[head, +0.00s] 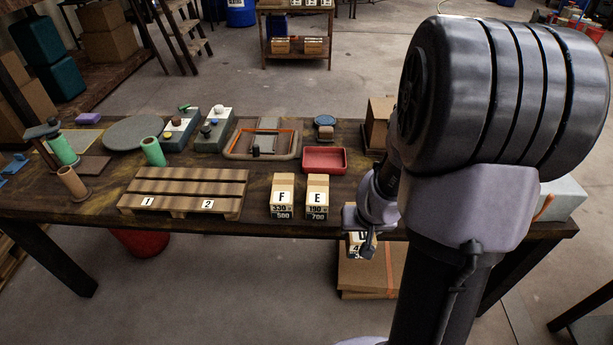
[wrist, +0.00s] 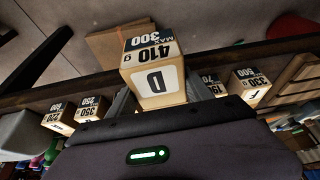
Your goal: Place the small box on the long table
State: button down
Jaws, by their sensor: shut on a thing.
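The small box, a cardboard-coloured cube with a white "D" label (wrist: 155,80), is between the fingers of my gripper (wrist: 162,98) in the wrist view. The fingers are shut on its sides. In the head view my gripper (head: 360,222) is at the front edge of the long dark wooden table (head: 335,196), right of centre. Only part of box D (head: 356,246) shows there, under the gripper and overlapping the table's front edge in the picture. My arm hides much of the table's right part.
Boxes F (head: 283,196) and E (head: 317,196) stand side by side left of my gripper. A slatted pallet (head: 185,180) marked 1 and 2 lies farther left. A red tray (head: 325,160) sits behind E. Two more labelled boxes (wrist: 60,116) show in the wrist view. A carton (head: 370,277) is below the table.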

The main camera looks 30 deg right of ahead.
jog(key=w+d+p, duration=0.2)
jog(key=w, duration=0.1)
jog(key=w+d+p, duration=0.2)
jog(key=w+p, duration=0.1)
jog(key=w, duration=0.1)
jog(key=w+d+p, duration=0.3)
jog(key=w, duration=0.1)
jog(key=shift+w+f, duration=0.15)
jog(key=shift+w, duration=0.05)
jog(key=shift+w+d+f, duration=0.3)
jog(key=shift+w, duration=0.25)
jog(key=shift+w+d+f, duration=0.3)
jog(key=shift+w, duration=0.2)
notch_tip(320, 180, down, 4)
jog(key=b, duration=0.2)
jog(key=shift+b, duration=0.3)
jog(key=shift+r, duration=0.25)
jog(key=shift+f, duration=0.1)
jog(key=shift+f, duration=0.15)
jog(key=shift+c, duration=2.1)
grip_release()
jog(key=shift+r, duration=0.2)
